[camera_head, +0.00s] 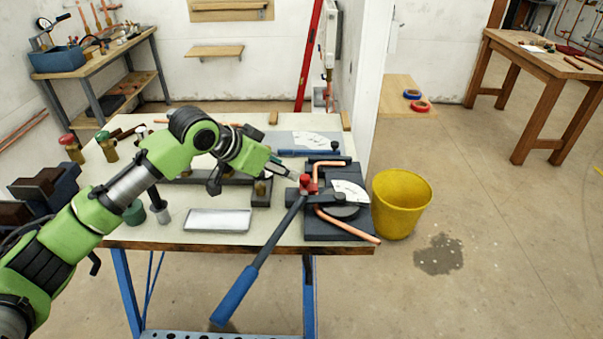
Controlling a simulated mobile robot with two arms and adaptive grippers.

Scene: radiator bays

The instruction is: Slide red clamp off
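The red clamp (308,185) sits on the dark pipe bender (335,230) at the right end of the workbench. A bent copper pipe (345,226) runs through the bender, and its lower end sticks out past the front edge. My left gripper (296,176) reaches in from the left, its tips right beside the red clamp. The fingers are too small to tell whether they are open or shut, or touching it. The bender's long blue-handled lever (240,289) points down and left over the bench's front edge. My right gripper is not in view.
A metal tray (219,220) and a dark vise (50,195) are on the bench (180,238). A yellow bucket (401,203) stands on the floor just right of it. A white wall (372,90) rises behind the bench's right end. The floor to the right is mostly clear.

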